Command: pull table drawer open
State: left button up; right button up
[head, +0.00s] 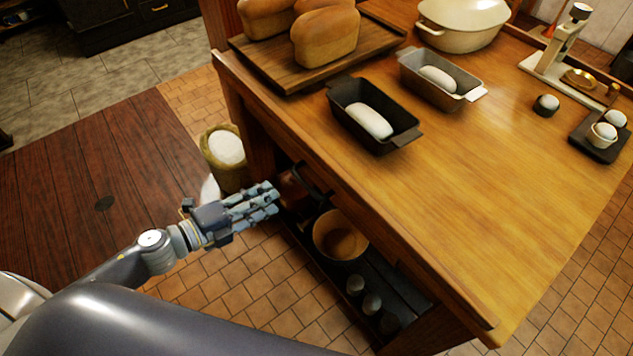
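The wooden table (480,190) fills the right half of the head view, seen from above at a slant. Under its near left edge, a dark curved piece (316,183) that looks like a drawer handle shows in shadow; the drawer front is mostly hidden by the tabletop overhang. My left gripper (268,200) is just left of that piece, with its fingers stretched out toward the table side. It looks open and empty. I cannot tell whether the fingertips touch anything. My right gripper is not in view.
A lower shelf holds a brown bowl (341,238) and several small jars. A sack (226,158) stands on the floor by the table leg. On top are loaves on a board (279,73), dough in a dark tin (345,98) and a grey tin (443,94), a white casserole (462,24) and a scale (545,68).

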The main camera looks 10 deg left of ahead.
aim_at(304, 181)
pick_arm(q)
jog(key=shift+m+h, duration=0.3)
jog(key=x, duration=0.3)
jog(key=p+x, duration=0.1)
jog(key=x, duration=0.2)
jog(key=r+x, duration=0.1)
jog(key=x, duration=0.2)
jog(key=shift+d, duration=0.4)
jog(key=shift+p+x, duration=0.35)
jog(key=shift+x, duration=0.45)
jog(key=shift+f, duration=0.1)
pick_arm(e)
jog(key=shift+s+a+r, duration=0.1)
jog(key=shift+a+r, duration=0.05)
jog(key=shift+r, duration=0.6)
pick_arm(q)
grip_shut()
